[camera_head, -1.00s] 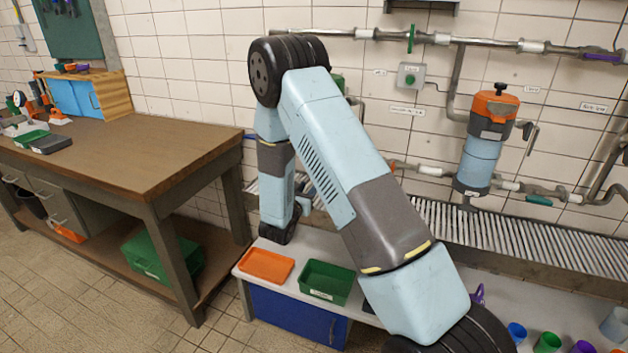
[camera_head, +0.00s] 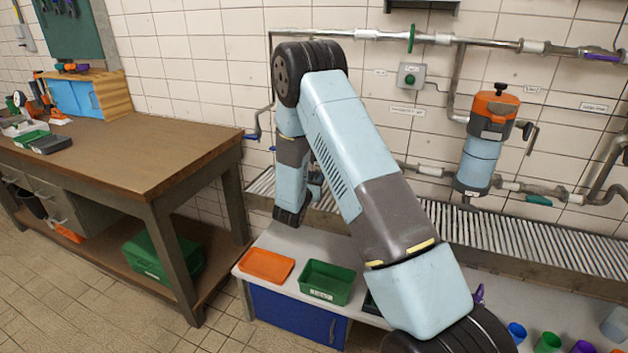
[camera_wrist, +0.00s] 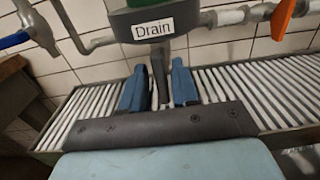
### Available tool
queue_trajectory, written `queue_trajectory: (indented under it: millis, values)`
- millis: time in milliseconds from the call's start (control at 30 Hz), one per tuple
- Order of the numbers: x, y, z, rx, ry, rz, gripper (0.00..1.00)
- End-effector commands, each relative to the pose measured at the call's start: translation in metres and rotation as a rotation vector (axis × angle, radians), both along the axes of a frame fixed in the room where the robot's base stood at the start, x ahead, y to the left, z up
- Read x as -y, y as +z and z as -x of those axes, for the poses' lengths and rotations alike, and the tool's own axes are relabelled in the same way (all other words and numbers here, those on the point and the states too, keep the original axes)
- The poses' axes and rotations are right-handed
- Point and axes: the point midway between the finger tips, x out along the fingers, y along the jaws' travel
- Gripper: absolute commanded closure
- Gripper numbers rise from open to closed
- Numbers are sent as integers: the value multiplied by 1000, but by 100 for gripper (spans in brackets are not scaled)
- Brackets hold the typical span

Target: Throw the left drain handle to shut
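In the wrist view, a blue handle (camera_wrist: 15,40) sits at the left edge on a grey pipe fitting, left of a green body (camera_wrist: 130,18) labelled "Drain" (camera_wrist: 153,29). In the head view, a blue handle (camera_head: 251,136) shows on the pipe just left of my arm. My gripper (camera_wrist: 158,88) is open, its two blue fingers apart below the Drain label. A dark pipe stub shows between or behind the fingers; I cannot tell which. The fingers are apart from the blue handle, which lies to their left. The green body is hidden behind my arm in the head view.
An orange handle (camera_wrist: 283,18) is at the upper right of the wrist view. A slatted grate (camera_head: 545,237) runs along the wall below the pipes. A blue canister (camera_head: 480,160) with an orange top hangs right. A wooden workbench (camera_head: 120,150) stands left.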

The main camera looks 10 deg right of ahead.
Motion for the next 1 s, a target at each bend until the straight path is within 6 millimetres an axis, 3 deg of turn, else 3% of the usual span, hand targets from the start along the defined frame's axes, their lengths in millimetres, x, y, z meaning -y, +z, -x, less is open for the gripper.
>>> queue_trajectory:
  millis: [300, 433, 467, 1000]
  values:
    - [0, 0, 0, 0, 0, 0, 100]
    - [0, 0, 0, 1, 1, 0, 100]
    - [-10, 0, -1, 2, 2, -1, 100]
    - [-3, 1, -1, 114, 6, -157, 100]
